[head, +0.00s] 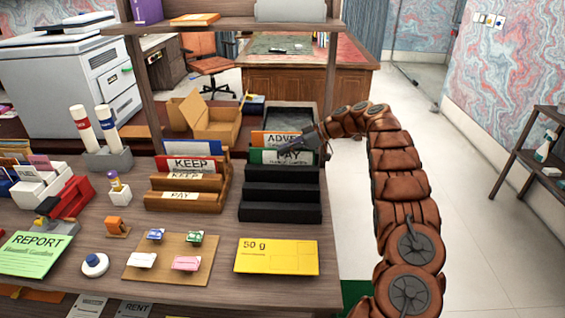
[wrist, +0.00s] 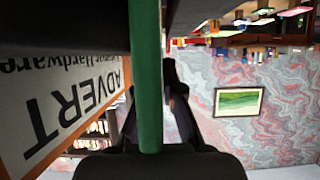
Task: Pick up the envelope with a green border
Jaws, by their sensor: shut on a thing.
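The envelope with a green border (head: 270,157), marked PAY, stands upright in the black stepped rack (head: 280,193), its lower part hidden by the rack. My gripper (head: 322,142) reaches in from the right and is shut on its right side. In the wrist view the envelope is seen edge-on as a green strip (wrist: 146,75) between the dark fingers. An orange-bordered envelope marked ADVERT (head: 275,138) stands just behind it, and its face fills the left of the wrist view (wrist: 65,110).
A brown stepped rack (head: 185,203) with KEEP and PAY envelopes stands to the left. A yellow 50 g envelope (head: 277,257) lies flat in front. An open cardboard box (head: 215,125) is behind, and a shelf post (head: 332,70) rises behind the black rack.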

